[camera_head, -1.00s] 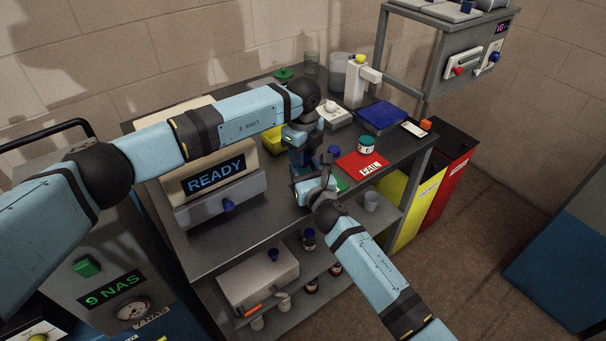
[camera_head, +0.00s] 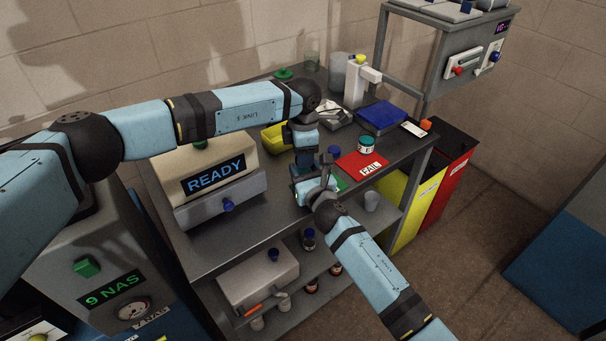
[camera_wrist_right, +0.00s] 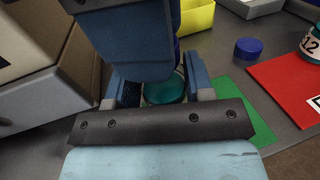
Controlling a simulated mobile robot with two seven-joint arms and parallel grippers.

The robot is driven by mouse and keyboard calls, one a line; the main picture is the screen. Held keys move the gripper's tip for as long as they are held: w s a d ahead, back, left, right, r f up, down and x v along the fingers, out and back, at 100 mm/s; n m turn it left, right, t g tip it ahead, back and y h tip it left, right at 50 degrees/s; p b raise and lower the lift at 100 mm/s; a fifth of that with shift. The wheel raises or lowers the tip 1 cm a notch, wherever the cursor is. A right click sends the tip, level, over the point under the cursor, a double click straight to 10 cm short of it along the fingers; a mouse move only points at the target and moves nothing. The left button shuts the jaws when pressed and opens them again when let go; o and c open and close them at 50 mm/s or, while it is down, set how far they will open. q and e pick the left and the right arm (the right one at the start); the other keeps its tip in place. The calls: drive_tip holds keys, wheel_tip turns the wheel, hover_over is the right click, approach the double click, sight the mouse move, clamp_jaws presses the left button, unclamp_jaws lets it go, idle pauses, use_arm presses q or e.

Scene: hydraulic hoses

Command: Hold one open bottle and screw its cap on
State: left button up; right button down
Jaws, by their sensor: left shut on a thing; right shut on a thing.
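A bottle with teal liquid (camera_wrist_right: 163,88) stands between the fingers of my right gripper (camera_wrist_right: 163,92), which is shut on it. My right gripper (camera_head: 312,186) also shows in the head view, low over the front of the bench. My left gripper (camera_head: 304,158) comes down from above, directly over the bottle, and in the wrist view (camera_wrist_right: 140,50) it covers the bottle's top. It is shut on what seems to be the bottle's cap; only a dark blue sliver (camera_wrist_right: 178,50) shows. Whether the cap sits on the threads is hidden.
A loose blue cap (camera_head: 334,150) lies on the bench (camera_head: 250,225) right of the grippers, also in the wrist view (camera_wrist_right: 248,48). A red FAIL mat (camera_head: 348,166), a teal-topped sample bottle (camera_head: 366,144), a yellow tray (camera_head: 275,138) and the READY machine (camera_head: 220,205) stand close around.

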use_arm(q)
drive_tip(key=shift+m, duration=0.8)
drive_tip(key=o, duration=1)
drive_tip(key=shift+r, duration=2.3)
drive_tip(key=shift+c, duration=0.3)
